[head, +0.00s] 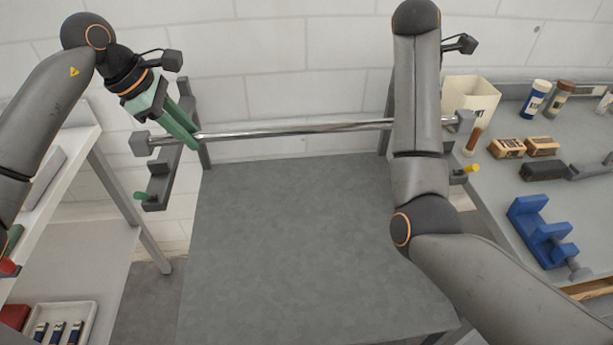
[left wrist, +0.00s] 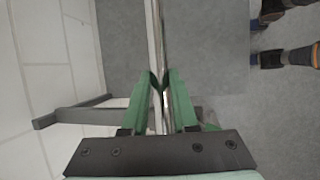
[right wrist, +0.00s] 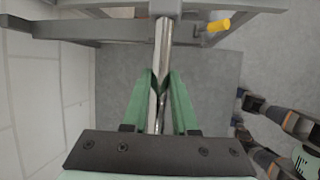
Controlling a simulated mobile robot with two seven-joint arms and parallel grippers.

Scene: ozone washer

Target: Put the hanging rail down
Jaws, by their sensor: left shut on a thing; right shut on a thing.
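The hanging rail (head: 290,130) is a shiny metal bar with grey end blocks, spanning level above the grey table. My left gripper (head: 194,141) is shut on it near its left end; the green fingers straddle the bar in the left wrist view (left wrist: 160,78). My right gripper (right wrist: 161,76) is shut on the rail near its right end; in the head view my right arm hides it. A dark bracket with a green knob (head: 141,196) is below the left end block (head: 140,144). A yellow knob (head: 472,168) is below the right end block (head: 466,121). Contact with the brackets cannot be told.
The grey table top (head: 290,240) between the brackets is bare. The right bench holds a blue fixture (head: 540,232), a cream bin (head: 470,92), bottles and small blocks. A left shelf holds a white tray (head: 90,320). A white block wall stands behind.

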